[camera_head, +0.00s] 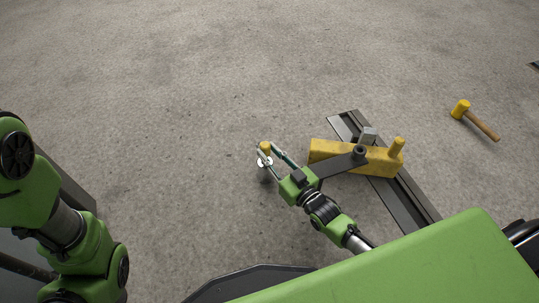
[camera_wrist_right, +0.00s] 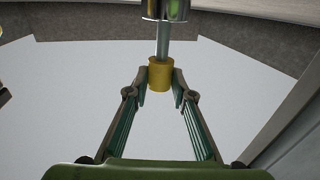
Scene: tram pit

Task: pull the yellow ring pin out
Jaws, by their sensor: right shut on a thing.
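The yellow ring pin shows as a short yellow cylinder (camera_head: 265,148) on a metal rod, left of the rail in the head view. In the right wrist view its yellow part (camera_wrist_right: 160,75) sits between the fingertips, and the rod runs up to a shiny metal piece (camera_wrist_right: 165,9). I cannot make out a ring shape. My right gripper (camera_head: 265,152) is shut on the yellow part; its fingertips touch it from both sides (camera_wrist_right: 160,88). A small pale, shiny piece (camera_head: 264,163) shows just below it. My left arm is at the left edge; its gripper is out of view.
A yellow-headed hammer (camera_head: 475,120) lies farther right. The concrete floor at the upper left is clear.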

